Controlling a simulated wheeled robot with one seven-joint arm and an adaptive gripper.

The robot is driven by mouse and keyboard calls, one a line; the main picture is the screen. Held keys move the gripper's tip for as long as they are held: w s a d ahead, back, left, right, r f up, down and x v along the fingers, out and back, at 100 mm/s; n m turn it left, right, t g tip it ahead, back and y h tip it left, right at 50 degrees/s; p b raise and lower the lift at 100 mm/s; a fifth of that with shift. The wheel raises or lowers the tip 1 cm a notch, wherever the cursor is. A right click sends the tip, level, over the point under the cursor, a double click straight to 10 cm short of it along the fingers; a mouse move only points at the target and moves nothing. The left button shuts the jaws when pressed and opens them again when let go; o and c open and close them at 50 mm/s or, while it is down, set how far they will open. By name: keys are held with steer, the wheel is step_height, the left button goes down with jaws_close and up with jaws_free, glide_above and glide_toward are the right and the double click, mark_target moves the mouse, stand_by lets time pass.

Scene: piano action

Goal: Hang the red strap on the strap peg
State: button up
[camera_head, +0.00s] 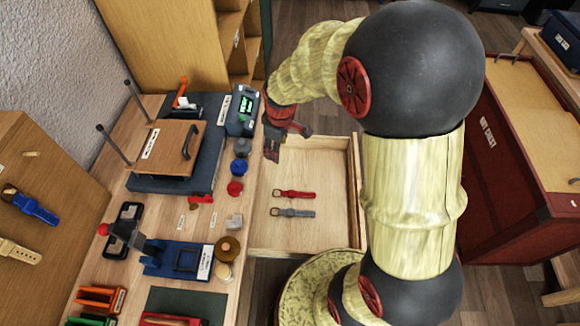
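The red strap (295,194) lies flat in the open wooden drawer (330,240), its buckle end to the left. A grey strap (293,212) lies just below it in the picture. My gripper (273,150) hangs over the far left corner of the drawer, beyond the red strap and apart from it. It is small and seen at an angle, so its opening is unclear. On the wooden panel at left, a bare pale peg (31,154) sticks out above a hanging blue strap (34,208) and a cream strap (18,252). I cannot read a label naming the strap peg.
The bench left of the drawer is crowded: a press with a wooden plate (168,148), a device with a green display (243,108), several round pots, a blue stand (180,260) and small racks. Two upright rods (112,142) rise near the panel. A red chest (500,160) stands at right.

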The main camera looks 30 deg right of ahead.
steer(key=s+a+r+m+t, duration=0.1)
steer(key=s+a+r+m, duration=0.2)
steer(key=s+r, duration=0.7)
steer(key=s+a+r+m+t, duration=0.2)
steer(key=s+a+r+m, duration=0.1)
steer(key=s+r, duration=0.7)
steer(key=shift+a+r+m, duration=0.25)
steer(key=shift+a+m, duration=0.05)
steer(key=shift+a, duration=0.5)
steer(key=shift+o, duration=0.5)
steer(key=shift+s, duration=0.4)
